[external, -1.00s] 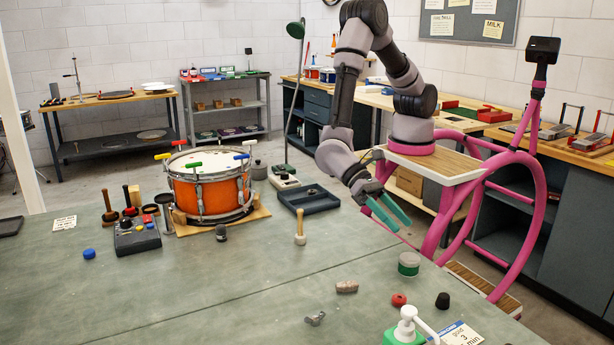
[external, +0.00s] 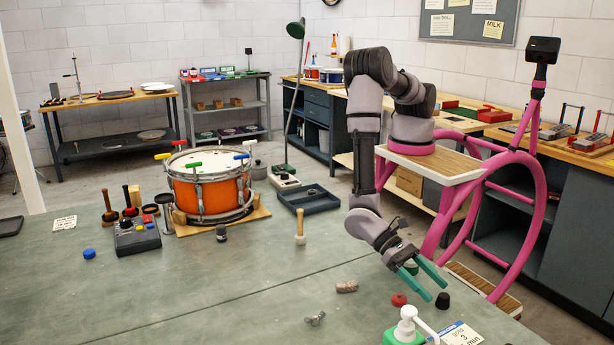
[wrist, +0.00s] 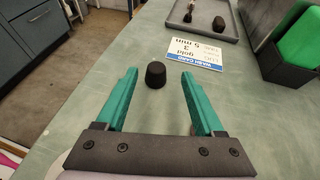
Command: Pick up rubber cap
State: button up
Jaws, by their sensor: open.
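The rubber cap looks to be the small black tapered piece (external: 442,301) standing on the green bench near its right edge. In the wrist view the black cap (wrist: 155,76) stands upright, between the lines of my two teal fingers and near their tips. My gripper (external: 437,293) is open and empty, tilted down over the bench's right edge, with its tips close to the cap in the external view. In the wrist view my gripper (wrist: 159,73) shows both fingers spread. I cannot tell the exact gap between tips and cap.
A red ring-like piece (external: 399,299) lies left of the cap. A printed card (external: 462,334) and a green-and-white pump bottle (external: 408,328) are in front. A grey tray (wrist: 208,16) lies beyond the card.

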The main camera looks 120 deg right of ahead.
aim_at(443, 295)
jog(key=x, duration=0.4)
jog(key=shift+s, duration=0.25)
grip_shut()
jog(key=shift+r, duration=0.1)
